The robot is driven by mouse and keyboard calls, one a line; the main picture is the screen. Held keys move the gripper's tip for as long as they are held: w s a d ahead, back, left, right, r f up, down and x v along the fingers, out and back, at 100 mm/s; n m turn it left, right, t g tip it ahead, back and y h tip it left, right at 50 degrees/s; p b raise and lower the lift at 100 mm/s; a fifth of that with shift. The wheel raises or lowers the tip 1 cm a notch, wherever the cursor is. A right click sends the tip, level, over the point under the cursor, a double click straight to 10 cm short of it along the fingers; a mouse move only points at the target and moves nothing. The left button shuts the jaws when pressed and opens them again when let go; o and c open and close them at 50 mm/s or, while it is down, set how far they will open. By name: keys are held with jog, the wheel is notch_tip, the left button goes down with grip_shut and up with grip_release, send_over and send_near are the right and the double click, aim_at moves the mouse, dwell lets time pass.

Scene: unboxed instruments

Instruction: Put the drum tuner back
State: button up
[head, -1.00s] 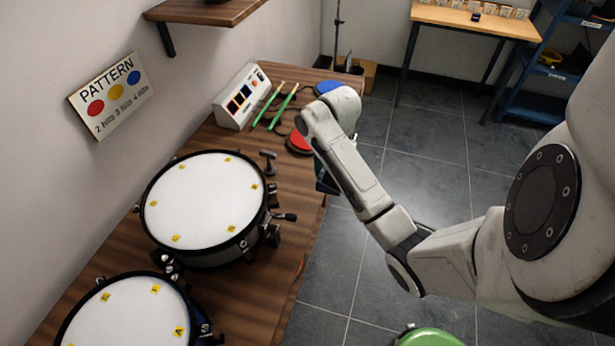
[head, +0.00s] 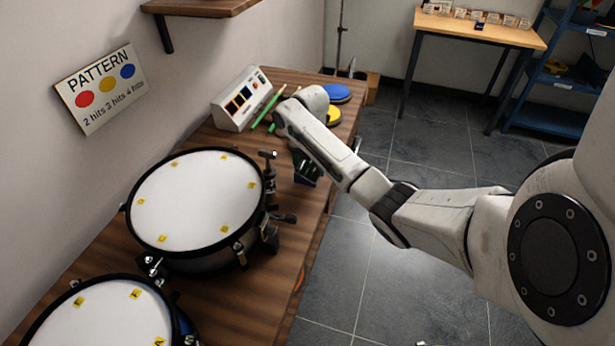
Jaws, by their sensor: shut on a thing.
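My gripper (head: 306,170) hangs at the end of my arm, low over the wooden table (head: 262,290), to the right of the large white-headed drum (head: 197,203). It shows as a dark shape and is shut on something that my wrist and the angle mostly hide. I cannot make out the held thing's shape. A black T-shaped piece (head: 268,158) stands upright by the drum's right rim, apart from my gripper; I cannot tell whether it is the drum tuner.
A second drum (head: 95,318) stands at lower left. Behind my wrist are a sloped control box (head: 241,98), green sticks (head: 266,108), a blue pad (head: 335,93) and a yellow pad (head: 333,115). A PATTERN sign (head: 101,88) hangs on the wall. Bare tabletop lies right of the drums.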

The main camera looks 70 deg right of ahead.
aim_at(308, 174)
jog(key=shift+w+d+f, duration=0.25)
jog(key=shift+w+f, duration=0.05)
jog(key=shift+f, duration=0.2)
jog(key=shift+w+d+f, duration=0.2)
jog(key=shift+w+f, duration=0.1)
jog(key=shift+f, duration=0.2)
jog(key=shift+f+b, duration=0.3)
jog(key=shift+f, duration=1.05)
jog(key=shift+f, duration=0.2)
jog(key=o, duration=1.1)
jog(key=shift+r, duration=0.1)
notch_tip(308, 174, up, 12)
jog(key=shift+r+p, duration=0.1)
jog(key=shift+p, duration=0.4)
